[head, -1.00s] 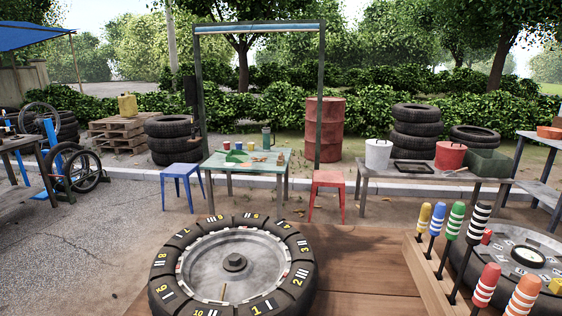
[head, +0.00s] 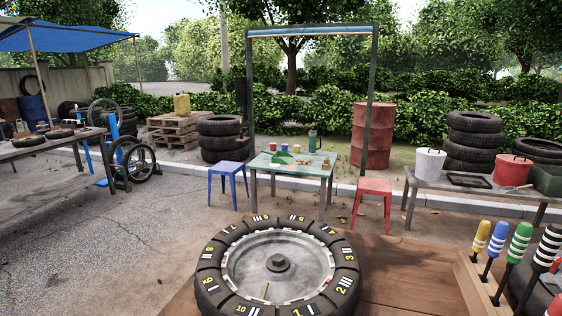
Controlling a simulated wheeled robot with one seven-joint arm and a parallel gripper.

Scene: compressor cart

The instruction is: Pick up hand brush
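I cannot make out a hand brush for certain in the head view. A small pale, thin object (head: 515,187) lies near the red bucket (head: 512,171) on the grey bench (head: 420,184) at the right; it is too small to identify. Small items also lie on the green table (head: 262,166) in the middle and on the workbench (head: 30,151) at the far left, too small to tell apart. My gripper is not in view.
A numbered tyre (head: 348,262) lies on a wooden top (head: 392,262) close in front, with a rack of striped handles (head: 473,283) to its right. A blue stool (head: 228,170) and a red stool (head: 373,186) flank the green table. Open pavement (head: 120,235) lies at left.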

